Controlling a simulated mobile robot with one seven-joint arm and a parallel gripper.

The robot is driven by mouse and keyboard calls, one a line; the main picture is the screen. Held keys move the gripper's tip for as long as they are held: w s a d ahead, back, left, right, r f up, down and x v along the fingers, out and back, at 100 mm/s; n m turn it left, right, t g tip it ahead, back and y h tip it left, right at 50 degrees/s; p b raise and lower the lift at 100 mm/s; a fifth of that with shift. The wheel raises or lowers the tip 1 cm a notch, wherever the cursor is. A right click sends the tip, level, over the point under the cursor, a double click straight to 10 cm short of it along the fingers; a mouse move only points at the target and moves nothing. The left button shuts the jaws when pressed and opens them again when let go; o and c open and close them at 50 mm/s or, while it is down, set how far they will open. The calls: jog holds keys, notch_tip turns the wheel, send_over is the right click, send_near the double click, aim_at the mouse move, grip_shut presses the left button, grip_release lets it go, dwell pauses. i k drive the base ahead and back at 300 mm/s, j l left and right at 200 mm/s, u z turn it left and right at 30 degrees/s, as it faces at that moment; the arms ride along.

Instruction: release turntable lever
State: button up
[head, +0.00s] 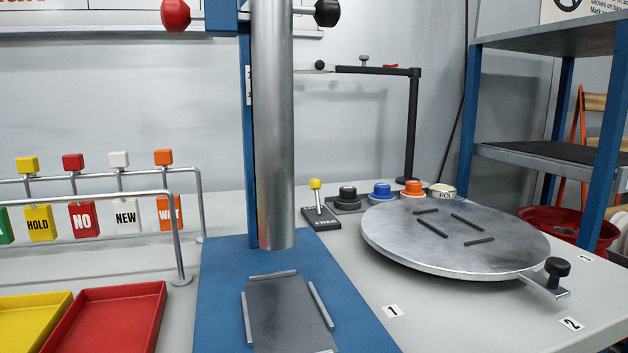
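The turntable (400,243) is a round grey metal disc on the bench at the right, with several short dark bars on its top. A lever with a yellow knob (316,184) stands almost upright on a dark base plate (322,222) left of the turntable. White lettering on that plate seems to read FREE. At the turntable's right front edge, a metal bracket (541,287) carries a black knob (557,268). My gripper is not in view, and nothing touches the lever.
A thick steel column (273,130) rises by the blue base (222,290), left of the lever. Black, blue (381,191) and orange knobs stand behind the turntable, near a black post (412,125). Blue shelving (471,120) is at right; a red tray (105,320) is at left.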

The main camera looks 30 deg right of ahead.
aim_at(315, 183)
jog(key=k+l, duration=0.15)
jog(key=l, duration=0.25)
jog(key=k+l, duration=0.15)
jog(key=l, duration=0.25)
jog(key=k+l, duration=0.15)
jog(key=l, duration=0.3)
jog(key=k+l, duration=0.15)
jog(key=l, duration=0.25)
jog(key=i+l, duration=0.15)
jog(key=i, duration=0.3)
jog(key=k, duration=0.25)
jog(key=l+z, duration=0.05)
